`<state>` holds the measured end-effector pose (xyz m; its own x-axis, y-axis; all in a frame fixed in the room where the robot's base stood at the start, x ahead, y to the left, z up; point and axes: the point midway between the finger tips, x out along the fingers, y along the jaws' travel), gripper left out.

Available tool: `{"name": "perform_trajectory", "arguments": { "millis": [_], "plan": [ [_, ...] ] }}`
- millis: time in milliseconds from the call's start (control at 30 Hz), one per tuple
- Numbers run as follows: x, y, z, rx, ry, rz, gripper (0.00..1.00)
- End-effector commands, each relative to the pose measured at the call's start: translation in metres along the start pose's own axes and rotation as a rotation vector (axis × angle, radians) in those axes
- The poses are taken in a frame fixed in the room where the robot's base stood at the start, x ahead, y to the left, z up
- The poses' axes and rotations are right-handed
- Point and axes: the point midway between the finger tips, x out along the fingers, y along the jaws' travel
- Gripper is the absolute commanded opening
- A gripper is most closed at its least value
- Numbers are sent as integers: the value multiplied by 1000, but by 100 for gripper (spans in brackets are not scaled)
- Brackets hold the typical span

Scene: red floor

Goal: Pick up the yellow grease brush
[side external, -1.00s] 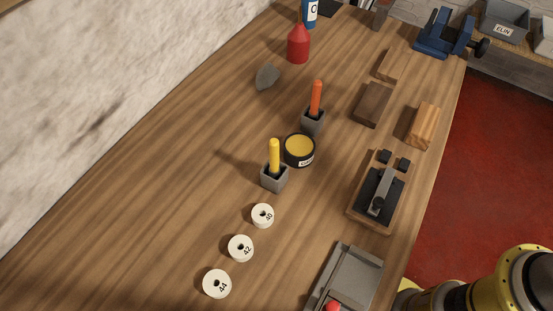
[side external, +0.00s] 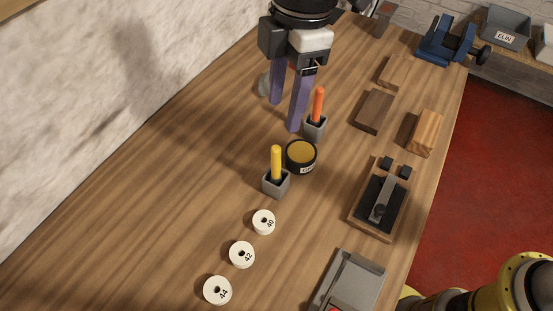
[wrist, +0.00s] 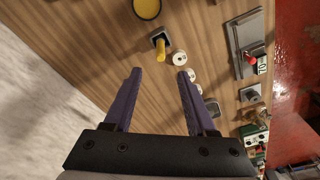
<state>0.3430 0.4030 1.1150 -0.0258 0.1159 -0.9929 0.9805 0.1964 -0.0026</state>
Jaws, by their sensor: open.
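The yellow grease brush (side external: 276,161) stands upright, handle up, in a small grey square holder (side external: 276,184) on the wooden bench. It also shows in the wrist view (wrist: 161,48), ahead of my fingertips and between their lines. My gripper (side external: 285,117) is open and empty, with two purple fingers pointing down. In the side view it is above and behind the brush, near the orange-handled brush (side external: 318,103). In the wrist view the fingers (wrist: 158,73) are wide apart. The brush's lower end is hidden in its holder.
A round tin (side external: 301,155) with yellow contents stands right beside the brush holder. Several white numbered discs (side external: 241,254) lie in front. Bench left of the brush is clear.

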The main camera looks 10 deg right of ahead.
Motion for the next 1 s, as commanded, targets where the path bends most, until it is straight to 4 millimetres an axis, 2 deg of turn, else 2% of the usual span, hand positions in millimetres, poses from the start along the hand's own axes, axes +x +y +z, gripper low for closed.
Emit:
{"name": "perform_trajectory", "arguments": {
  "millis": [400, 667, 1000],
  "plan": [
    [67, -1, 0, 0, 0, -1, 57],
    [86, -1, 0, 1, 0, 0, 57],
    [129, -1, -3, 1, 1, 1, 57]
  ]
}}
